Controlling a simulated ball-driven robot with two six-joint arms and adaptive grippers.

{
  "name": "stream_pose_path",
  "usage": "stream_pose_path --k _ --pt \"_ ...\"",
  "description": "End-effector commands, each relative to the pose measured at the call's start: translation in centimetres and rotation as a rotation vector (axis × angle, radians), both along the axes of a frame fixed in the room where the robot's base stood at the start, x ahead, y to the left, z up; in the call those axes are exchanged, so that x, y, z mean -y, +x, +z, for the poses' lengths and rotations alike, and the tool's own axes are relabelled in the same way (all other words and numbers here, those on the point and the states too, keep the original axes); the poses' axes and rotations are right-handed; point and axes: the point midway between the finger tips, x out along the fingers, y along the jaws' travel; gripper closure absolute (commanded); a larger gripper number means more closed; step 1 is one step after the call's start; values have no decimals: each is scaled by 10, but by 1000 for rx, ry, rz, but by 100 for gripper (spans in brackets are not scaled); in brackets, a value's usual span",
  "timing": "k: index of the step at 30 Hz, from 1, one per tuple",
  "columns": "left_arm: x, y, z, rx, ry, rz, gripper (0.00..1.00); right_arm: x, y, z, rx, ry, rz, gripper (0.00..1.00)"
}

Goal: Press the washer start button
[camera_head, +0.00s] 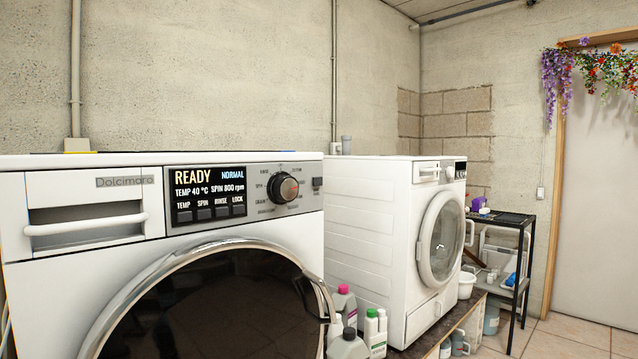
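The near washer (150,245) fills the lower left of the head view, with its dark round door (220,310) closed. Its display (206,195) reads READY, NORMAL, 40 °C and 800 rpm, with small TEMP, SPIN, RINSE and LOCK buttons along the bottom. Right of it is a round program knob (283,188). A small dark rectangular button (317,183) sits at the panel's right end; its label is too small to read. Neither gripper shows in the view.
A second white front-loading machine (385,240) stands to the right on a low plinth. Several bottles (374,330) stand between the machines. A black shelf rack (505,218) and a white door (598,200) are at the far right. Tiled floor (570,335) shows there.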

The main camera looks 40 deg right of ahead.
Motion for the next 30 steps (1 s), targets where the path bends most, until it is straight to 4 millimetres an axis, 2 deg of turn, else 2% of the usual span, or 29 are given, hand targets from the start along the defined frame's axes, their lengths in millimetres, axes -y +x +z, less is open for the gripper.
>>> stream_pose_path --k 1,6,30 --pt "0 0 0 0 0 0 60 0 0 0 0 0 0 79" --pt "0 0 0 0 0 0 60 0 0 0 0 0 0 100" --pt "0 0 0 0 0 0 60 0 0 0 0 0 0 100"
